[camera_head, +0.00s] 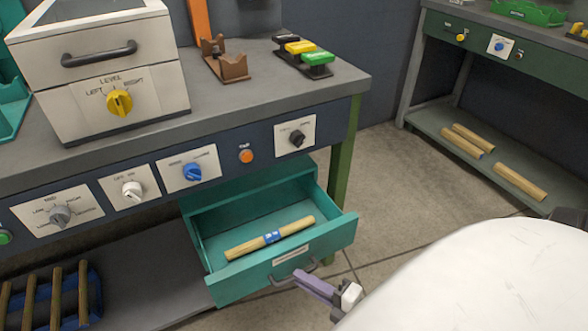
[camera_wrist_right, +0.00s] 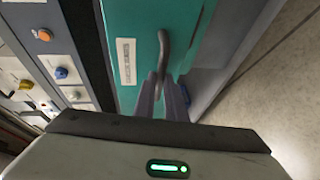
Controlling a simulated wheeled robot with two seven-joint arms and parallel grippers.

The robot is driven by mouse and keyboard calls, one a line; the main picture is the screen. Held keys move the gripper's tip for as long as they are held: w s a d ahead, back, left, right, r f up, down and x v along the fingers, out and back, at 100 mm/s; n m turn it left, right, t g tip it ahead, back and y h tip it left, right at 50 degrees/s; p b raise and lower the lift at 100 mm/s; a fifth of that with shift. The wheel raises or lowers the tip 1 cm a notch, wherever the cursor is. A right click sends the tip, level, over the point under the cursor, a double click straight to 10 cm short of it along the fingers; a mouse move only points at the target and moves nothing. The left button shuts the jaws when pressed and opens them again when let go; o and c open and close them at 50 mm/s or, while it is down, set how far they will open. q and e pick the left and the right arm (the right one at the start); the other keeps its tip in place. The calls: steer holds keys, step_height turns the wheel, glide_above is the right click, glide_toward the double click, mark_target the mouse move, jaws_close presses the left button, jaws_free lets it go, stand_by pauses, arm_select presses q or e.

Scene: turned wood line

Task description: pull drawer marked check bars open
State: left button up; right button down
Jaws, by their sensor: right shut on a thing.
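The teal drawer (camera_head: 225,284) under the bench is pulled out, and its inside shows. A wooden bar with a blue band (camera_head: 246,244) lies in it. The drawer front has a pale label, too small to read, and a dark handle (camera_head: 284,281). My right gripper (camera_head: 303,277) is at the drawer front with its fingers shut on the handle. In the right wrist view the fingers (camera_wrist_right: 164,85) close around the lower end of the handle (camera_wrist_right: 164,52), beside the label (camera_wrist_right: 126,62). My left gripper is not in view.
The bench front above the drawer carries knobs and an orange button (camera_head: 246,156). A white box with a yellow knob (camera_head: 119,102) stands on the bench. A blue rack of wooden bars (camera_head: 94,291) is on the lower shelf. Open floor (camera_head: 385,180) lies right of the drawer.

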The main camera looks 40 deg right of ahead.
steer(key=s, duration=0.1)
steer(key=s+a, duration=0.1)
steer(key=s, duration=0.1)
steer(key=shift+s+p, duration=0.3)
steer(key=shift+p, duration=0.1)
steer(key=c, duration=1.8)
jaws_free()
steer(key=p+v, duration=0.1)
steer(key=v, duration=0.9)
steer(key=shift+s+d+r, duration=0.1)
steer(key=shift+s, duration=0.05)
